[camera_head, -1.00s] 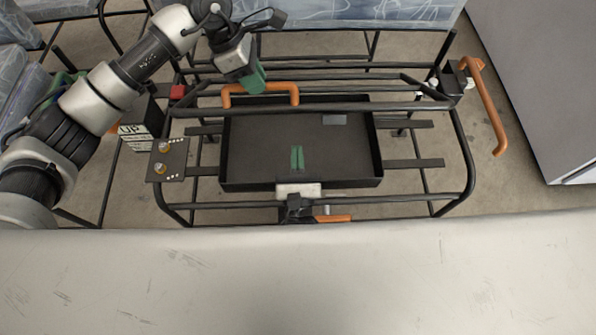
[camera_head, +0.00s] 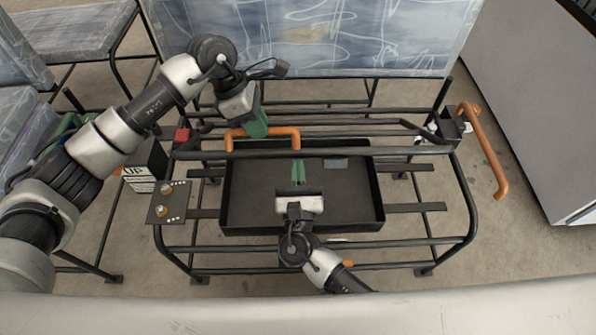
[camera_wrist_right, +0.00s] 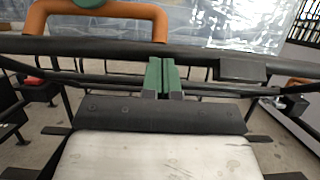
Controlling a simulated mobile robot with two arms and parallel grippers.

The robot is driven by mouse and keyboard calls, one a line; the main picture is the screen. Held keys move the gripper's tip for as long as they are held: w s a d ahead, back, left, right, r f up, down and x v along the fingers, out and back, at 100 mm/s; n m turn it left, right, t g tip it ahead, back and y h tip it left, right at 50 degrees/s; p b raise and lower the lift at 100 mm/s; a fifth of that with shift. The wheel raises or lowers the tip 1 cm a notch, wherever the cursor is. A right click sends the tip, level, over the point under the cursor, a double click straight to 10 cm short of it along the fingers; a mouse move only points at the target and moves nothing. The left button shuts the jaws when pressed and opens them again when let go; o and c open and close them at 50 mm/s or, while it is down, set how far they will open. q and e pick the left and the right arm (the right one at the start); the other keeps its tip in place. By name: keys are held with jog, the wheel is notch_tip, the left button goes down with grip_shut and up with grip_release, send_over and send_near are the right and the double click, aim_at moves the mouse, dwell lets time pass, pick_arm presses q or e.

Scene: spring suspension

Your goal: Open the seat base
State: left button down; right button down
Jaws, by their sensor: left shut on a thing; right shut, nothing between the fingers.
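The seat base seems to be the black tubular frame (camera_head: 400,242) with a shallow black tray (camera_head: 375,200) in its middle. An orange handle (camera_head: 297,140) stands on the frame's rear cross bar and shows at the upper left in the right wrist view (camera_wrist_right: 158,22). My left gripper (camera_head: 257,130) has green fingers and is shut on the handle's left part.
A panel with a blue-grey wrapped look (camera_head: 320,40) stands behind the frame. A second orange handle (camera_head: 485,155) is at the right side. A sign box reading "UP" (camera_head: 145,170) and a plate with two brass knobs (camera_head: 165,203) are at left. A grey cabinet (camera_head: 535,100) stands right.

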pick_arm(q)
jog(key=shift+s+f, duration=0.1)
jog(key=shift+f, duration=0.4)
pick_arm(e)
jog(key=shift+w+r, duration=0.45)
jog(key=shift+r, duration=0.25)
pick_arm(q)
jog(key=c, duration=1.4)
grip_release()
jog(key=o, duration=0.3)
jog(key=shift+o, duration=0.2)
jog(key=shift+r, duration=0.1)
pick_arm(e)
jog(key=shift+f, duration=0.2)
pick_arm(q)
jog(key=shift+w, duration=0.2)
